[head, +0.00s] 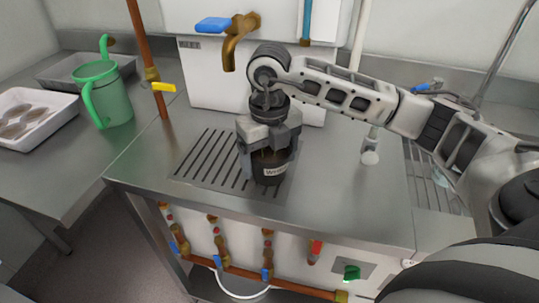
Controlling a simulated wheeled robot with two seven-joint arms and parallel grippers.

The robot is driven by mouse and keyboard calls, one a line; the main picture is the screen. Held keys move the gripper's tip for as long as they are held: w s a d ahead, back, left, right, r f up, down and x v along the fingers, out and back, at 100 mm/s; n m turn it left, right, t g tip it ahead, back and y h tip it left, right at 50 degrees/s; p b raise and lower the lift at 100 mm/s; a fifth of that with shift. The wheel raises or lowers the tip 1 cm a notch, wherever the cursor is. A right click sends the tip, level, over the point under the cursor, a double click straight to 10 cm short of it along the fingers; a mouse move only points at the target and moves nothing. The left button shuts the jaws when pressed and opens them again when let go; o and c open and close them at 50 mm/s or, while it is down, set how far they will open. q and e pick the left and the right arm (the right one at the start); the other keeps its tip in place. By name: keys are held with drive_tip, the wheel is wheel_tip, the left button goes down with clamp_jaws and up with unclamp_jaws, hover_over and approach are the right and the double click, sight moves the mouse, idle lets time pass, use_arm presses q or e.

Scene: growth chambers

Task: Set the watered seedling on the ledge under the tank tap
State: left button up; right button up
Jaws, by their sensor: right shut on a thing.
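My right gripper (268,146) reaches in from the right and points down, shut on a dark pot (271,172) with a white label on its front. The label's lettering is only partly readable, and the gripper hides the pot's top, so I see no seedling leaves. The pot is upright over the right part of the slotted drain ledge (205,160); I cannot tell whether it touches it. The brass tank tap (232,52) with a blue handle is above, behind and left of the pot, on the white tank (200,82). My left gripper is not in view.
A green watering can (106,98) and a white tray (32,118) with brown round items stand on the left bench. A copper pipe (143,45) with a yellow handle rises left of the ledge. A small white bottle-like item (371,150) stands to the right.

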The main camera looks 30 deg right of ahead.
drive_tip(key=shift+f, duration=0.2)
drive_tip(key=o, duration=1.1)
drive_tip(key=shift+r, duration=0.15)
drive_tip(key=shift+r, duration=0.25)
wheel_tip(320, 180, up, 11)
drive_tip(key=shift+r, duration=0.35)
